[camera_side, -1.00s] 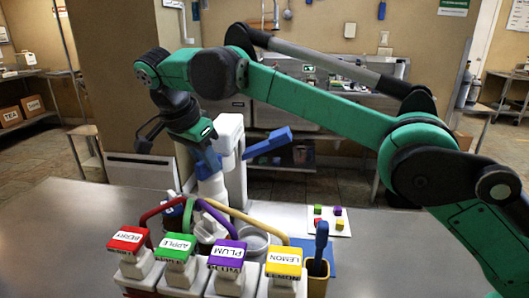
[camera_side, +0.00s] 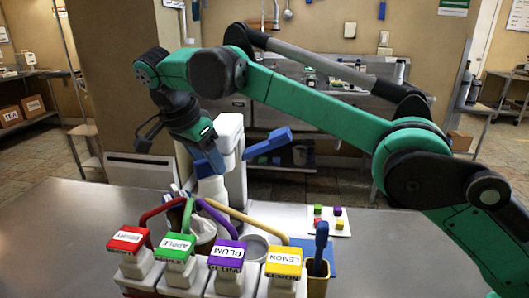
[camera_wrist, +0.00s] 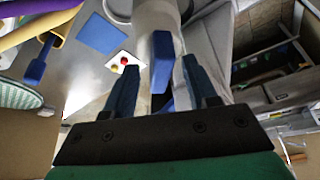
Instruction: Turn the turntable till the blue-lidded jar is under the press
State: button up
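The white press (camera_side: 232,150) stands behind the dispensers, with a blue lever (camera_side: 268,143) sticking out to the right. My gripper (camera_side: 210,165) is in front of the press's upper part, pointing down. In the wrist view my gripper (camera_wrist: 160,75) has its two dark blue fingers apart, with a blue bar (camera_wrist: 161,60), probably the lever, showing between or beyond them. I cannot tell if they touch it. A white and brownish jar (camera_side: 203,236) shows partly below the press. The turntable is mostly hidden behind the dispensers, and I cannot make out a blue lid clearly.
Dispensers with red (camera_side: 128,239), green (camera_side: 175,246), purple (camera_side: 227,254) and yellow (camera_side: 283,262) tops and arching hoses stand in front. A yellow cup (camera_side: 317,281) holds a blue-handled tool. A white plate (camera_side: 342,228) with coloured cubes lies right. The left table is clear.

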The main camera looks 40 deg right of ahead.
jog(key=n+t, duration=0.1)
jog(key=n, duration=0.2)
jog(key=shift+s+n+y, duration=0.1)
jog(key=shift+n+y, duration=0.2)
jog(key=shift+n, duration=0.1)
jog(key=n+t, duration=0.1)
jog(key=n, duration=0.1)
jog(key=n+y, duration=0.1)
jog(key=n, duration=0.1)
jog(key=shift+d+n+t, duration=0.1)
jog(key=shift+n+t, duration=0.3)
jog(key=shift+s+r+n+y, duration=0.2)
jog(key=shift+r+n+y, duration=0.1)
jog(key=shift+n+y, duration=0.1)
jog(key=d+v, duration=0.1)
jog(key=v, duration=0.4)
jog(key=s+d+f+n+t+y, duration=0.1)
jog(key=s+d+f+n, duration=0.1)
jog(key=s+d+f, duration=0.3)
jog(key=s+d+f+n+t+y, duration=0.1)
jog(key=s+d+f+n, duration=0.2)
jog(key=s+d+f, duration=0.2)
jog(key=s+d, duration=0.3)
jog(key=d, duration=0.1)
jog(key=shift+s+t, duration=0.3)
jog(key=shift+t, duration=0.1)
